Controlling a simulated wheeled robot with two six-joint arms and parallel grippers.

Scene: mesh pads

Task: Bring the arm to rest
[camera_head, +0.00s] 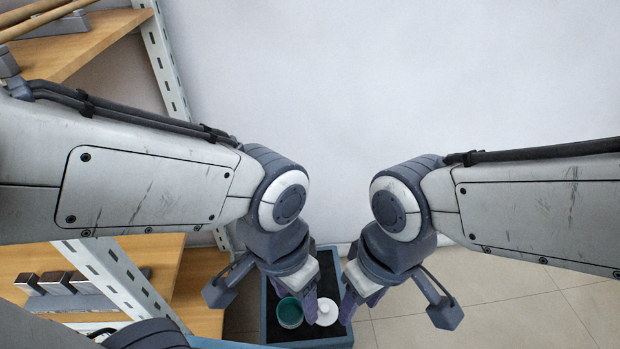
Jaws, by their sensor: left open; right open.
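My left gripper (310,308) points down in the lower middle of the head view. Purple finger parts show over the dark mat, and it is open. My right gripper (346,310) hangs just to its right, also pointing down with a purple finger in view, and it is open. Both arms reach in from the sides, bent down at the wrists. The wrists partly cover the fingers, so the gaps between them are hard to see. I see nothing held in either gripper.
Below the grippers is a blue-edged stand (264,312) with a dark top. A green cup (289,313) and a white round lidded thing (327,311) are on it, close to the fingers. A wooden shelf rack (150,262) stands at left. Tiled floor (500,300) at right is clear.

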